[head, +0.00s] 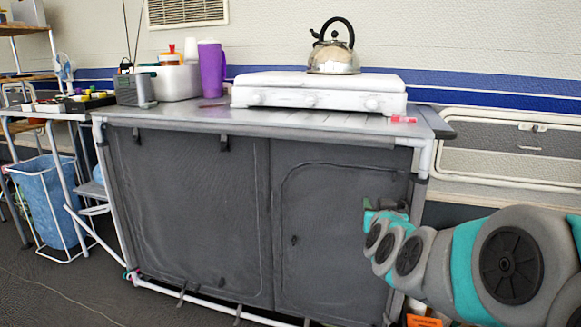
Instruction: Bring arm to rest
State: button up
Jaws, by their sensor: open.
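My arm reaches in from the right edge of the head view, in front of the right end of a grey camping kitchen cabinet (200,215). My gripper (385,204) is at the arm's far end, small and partly hidden by the wrist links. It is open, and nothing shows between its fingers. It is below the level of the countertop, in front of the cabinet's right fabric door. I cannot tell the exact gap between the gripper and the cabinet.
A white stove (320,93) with a kettle (334,58) stands on the countertop. A purple pitcher (211,70), a white box (176,82) and a radio (134,90) stand left of it. A side table and blue bin (46,200) are at left. The floor in front is clear.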

jog(key=s+a+f+n+g+y+p, duration=0.1)
jog(key=s+a+f+g+y+p, duration=0.1)
jog(key=s+a+f+g, duration=0.4)
jog(key=s+a+f+n+g+y+p, duration=0.15)
jog(key=s+a, duration=0.25)
jog(key=s, duration=0.4)
jog(key=s+d+f+g+p, duration=0.1)
jog(key=s+g+p, duration=0.4)
jog(key=s, duration=2.2)
jog(key=d+g, duration=0.1)
jog(key=g, duration=0.4)
jog(key=shift+d, duration=0.15)
jog(key=shift+h, duration=0.25)
